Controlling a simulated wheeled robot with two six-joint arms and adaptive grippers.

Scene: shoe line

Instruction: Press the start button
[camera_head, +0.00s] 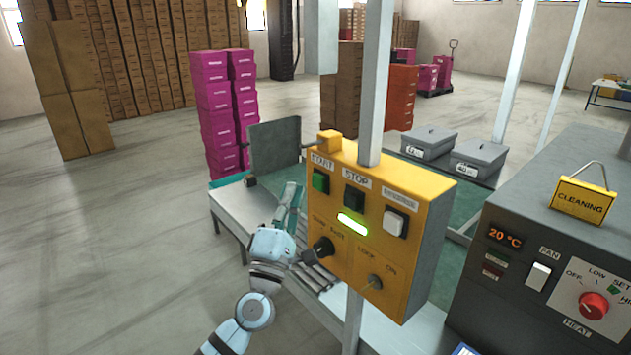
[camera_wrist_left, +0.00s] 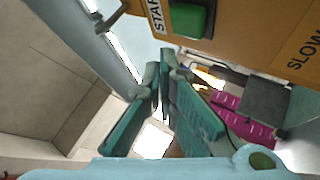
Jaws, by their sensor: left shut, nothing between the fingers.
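The start button (camera_head: 321,181) is a green square on the upper left of a yellow control box (camera_head: 408,275), under a START label. It also shows in the left wrist view (camera_wrist_left: 188,20) at the top, with part of the label. My left gripper (camera_head: 289,197) has teal fingers and is left of the box, a little below and apart from the button. In the left wrist view its fingertips (camera_wrist_left: 165,68) are together with nothing between them. The black stop button (camera_head: 354,199) sits right of the start button. My right gripper is not in view.
The box hangs on a grey post (camera_head: 375,80) and carries a white button (camera_head: 395,222), a lit green strip (camera_head: 352,223) and knobs. A dark heater panel (camera_head: 500,311) with a yellow CLEANING sign (camera_head: 583,197) stands at right. Open floor (camera_head: 90,230) lies left.

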